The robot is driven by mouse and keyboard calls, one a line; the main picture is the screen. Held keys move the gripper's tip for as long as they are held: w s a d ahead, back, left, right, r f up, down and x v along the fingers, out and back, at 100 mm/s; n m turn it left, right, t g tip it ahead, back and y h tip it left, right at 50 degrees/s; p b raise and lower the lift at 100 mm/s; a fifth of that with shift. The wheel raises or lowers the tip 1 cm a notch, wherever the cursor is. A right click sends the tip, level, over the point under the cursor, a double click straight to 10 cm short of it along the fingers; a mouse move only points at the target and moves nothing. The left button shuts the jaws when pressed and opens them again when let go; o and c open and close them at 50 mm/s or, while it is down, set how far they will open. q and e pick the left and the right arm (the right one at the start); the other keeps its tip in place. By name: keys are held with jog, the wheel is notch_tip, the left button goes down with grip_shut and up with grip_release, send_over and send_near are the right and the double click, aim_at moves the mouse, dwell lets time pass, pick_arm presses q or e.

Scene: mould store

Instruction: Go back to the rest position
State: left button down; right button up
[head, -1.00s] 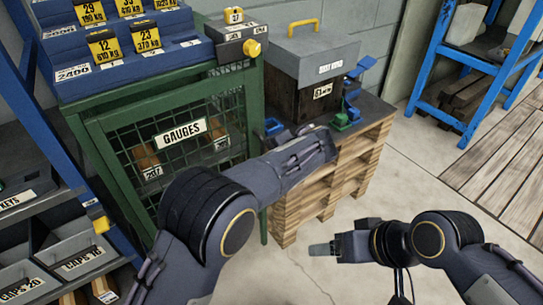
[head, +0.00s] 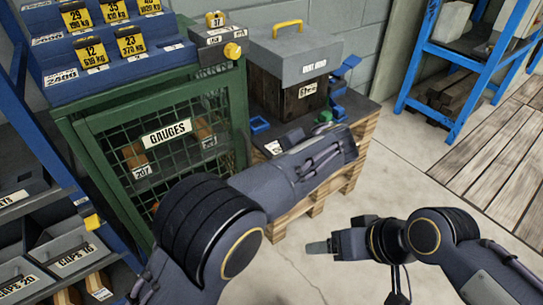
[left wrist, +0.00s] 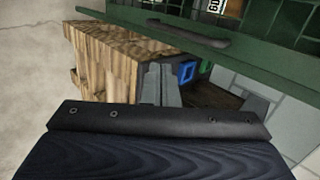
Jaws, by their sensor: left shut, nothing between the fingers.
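My left arm reaches from the bottom left across the head view, in front of the cage and the pallet stack; its gripper is hidden there behind my own forearm. In the left wrist view the left gripper (left wrist: 161,84) shows its grey fingers close together with nothing between them, near the wooden pallet side and below the green cage door's handle. My right gripper (head: 320,247) is over the bare floor at lower centre of the head view, pointing left. Its grey fingertips overlap from this side, so its opening is unclear; no object shows at it.
A green mesh cage (head: 95,125) labelled GAUGES stands left of centre. Beside it, a wooden pallet stack (head: 362,150) carries a grey-lidded box (head: 295,50) and small blue and green parts. Blue racks (head: 425,70) stand at right and left. Concrete floor is clear at right centre.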

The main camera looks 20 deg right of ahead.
pick_arm(q)
jog(key=s+a+r+n+g+h, duration=0.1)
jog(key=s+a+r+n+g, duration=0.15)
jog(key=a, duration=0.75)
jog(key=s+a+r+n+g+h, duration=0.1)
jog(key=s+a+r+n+h, duration=0.15)
jog(key=a, duration=0.85)
jog(key=s+a+r+n+g+h, duration=0.1)
jog(key=s+a+r+n+g, duration=0.15)
jog(key=a, duration=0.75)
jog(key=s+a+f+n+t+h, duration=0.2)
jog(key=s+a+n, duration=0.2)
jog(key=s, duration=0.6)
jog(key=s+a+f+n+t+h, duration=0.1)
jog(key=s+a+f+n, duration=0.3)
jog(key=s, duration=0.6)
notch_tip(320, 180, up, 26)
jog(key=p, duration=2.4)
jog(key=shift+a+f+m, duration=0.25)
jog(key=shift+m, duration=0.2)
pick_arm(e)
notch_tip(320, 180, up, 25)
pick_arm(q)
jog(key=shift+w, duration=0.1)
pick_arm(e)
jog(key=shift+f, duration=0.15)
jog(key=shift+c, duration=0.2)
